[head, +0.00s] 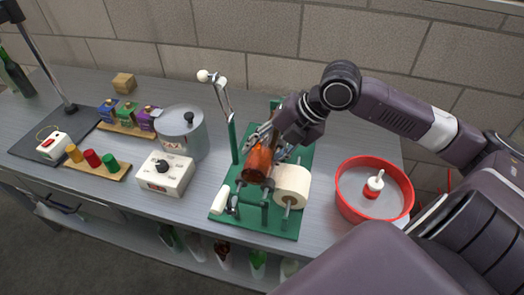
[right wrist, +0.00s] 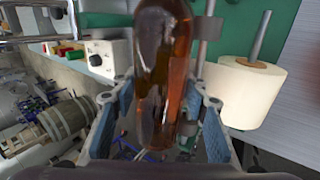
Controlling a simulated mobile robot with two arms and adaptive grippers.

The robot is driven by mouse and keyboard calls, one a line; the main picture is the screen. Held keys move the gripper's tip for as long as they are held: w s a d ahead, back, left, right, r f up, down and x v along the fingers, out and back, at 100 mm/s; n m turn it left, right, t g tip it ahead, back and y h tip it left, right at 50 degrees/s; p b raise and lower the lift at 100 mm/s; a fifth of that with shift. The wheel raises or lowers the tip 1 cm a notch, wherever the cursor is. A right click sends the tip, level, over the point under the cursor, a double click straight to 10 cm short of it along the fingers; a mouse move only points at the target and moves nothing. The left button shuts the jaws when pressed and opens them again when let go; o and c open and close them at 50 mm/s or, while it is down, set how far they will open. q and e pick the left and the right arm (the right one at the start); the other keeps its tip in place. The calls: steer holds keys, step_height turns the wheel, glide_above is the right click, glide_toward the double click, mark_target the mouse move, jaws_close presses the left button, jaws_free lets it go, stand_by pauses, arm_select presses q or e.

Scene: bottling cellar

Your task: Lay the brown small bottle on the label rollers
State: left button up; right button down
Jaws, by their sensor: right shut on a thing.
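The brown small bottle (head: 258,163) is at the label device, lying over, not upright. It also shows large in the right wrist view (right wrist: 164,60), between the fingers. My right gripper (head: 268,143) reaches in from the right and is shut on the bottle; its blue-padded fingers (right wrist: 162,105) flank the glass. The green label device (head: 222,207) stands below, with posts and a white label roll (head: 291,184) just right of the bottle. The rollers are mostly hidden by bottle and gripper; I cannot tell whether the bottle touches them. My left gripper is out of view.
A white switch box (head: 165,174) and a grey pot (head: 182,132) stand left of the device. Coloured caps (head: 92,158) and small boxes (head: 125,112) are farther left.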

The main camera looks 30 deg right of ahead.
stand_by(0.4)
steer(key=c, duration=1)
jaws_free()
steer(key=shift+c, duration=0.2)
steer(key=shift+s+f, duration=0.1)
steer(key=shift+f, duration=0.05)
steer(key=v, duration=1.2)
steer(key=shift+a, duration=0.1)
